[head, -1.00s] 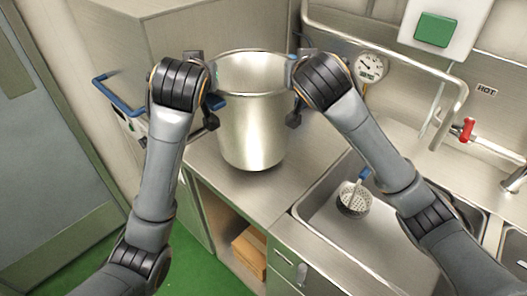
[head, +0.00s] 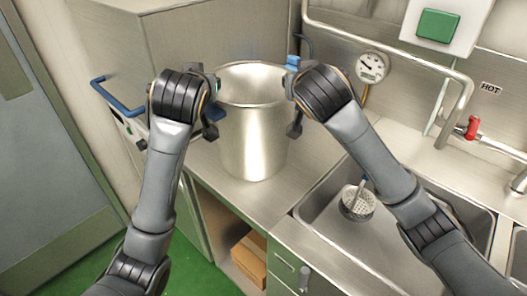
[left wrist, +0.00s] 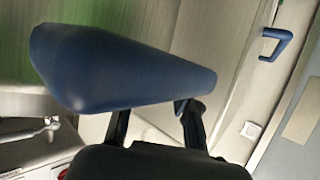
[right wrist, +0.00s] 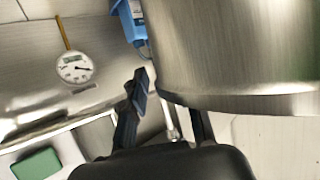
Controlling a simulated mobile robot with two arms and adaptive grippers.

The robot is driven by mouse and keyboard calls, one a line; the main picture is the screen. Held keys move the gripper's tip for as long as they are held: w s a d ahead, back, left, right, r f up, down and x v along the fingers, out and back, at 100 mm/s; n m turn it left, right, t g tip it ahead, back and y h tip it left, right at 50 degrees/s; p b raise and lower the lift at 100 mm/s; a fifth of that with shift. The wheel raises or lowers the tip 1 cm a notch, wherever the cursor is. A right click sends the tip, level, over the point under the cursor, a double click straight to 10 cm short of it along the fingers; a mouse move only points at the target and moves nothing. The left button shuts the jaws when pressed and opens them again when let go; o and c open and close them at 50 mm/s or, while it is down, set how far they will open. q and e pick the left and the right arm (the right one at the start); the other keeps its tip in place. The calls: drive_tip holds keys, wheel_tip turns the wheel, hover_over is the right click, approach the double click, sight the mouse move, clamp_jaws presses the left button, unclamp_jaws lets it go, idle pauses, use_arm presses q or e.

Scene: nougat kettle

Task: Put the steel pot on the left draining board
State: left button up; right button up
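The large steel pot (head: 253,140) is upright between my two arms in the head view. It is over the left draining board (head: 205,165), left of the sink. Its base is at or just above the metal; I cannot tell a small gap. My left gripper (head: 200,138) is at the pot's left side, holding its blue handle (left wrist: 125,65), which hides the fingertips in the left wrist view. My right gripper (head: 296,128) is at the pot's right side. In the right wrist view the pot wall (right wrist: 240,50) partly hides one finger, and the grip itself is hidden.
The sink (head: 320,215) holds a strainer (head: 357,205). A tall metal cabinet (head: 180,45) stands close on the left. A gauge (head: 371,67), a blue fitting (right wrist: 131,20) and a pipe are behind on the right. A cardboard box (head: 248,257) is below the counter.

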drive_tip(key=shift+w+a, duration=0.1)
use_arm(q)
drive_tip(key=shift+d, duration=0.1)
use_arm(e)
drive_tip(key=shift+f, duration=0.1)
use_arm(q)
drive_tip(key=v, duration=1.2)
use_arm(e)
drive_tip(key=v, duration=1.2)
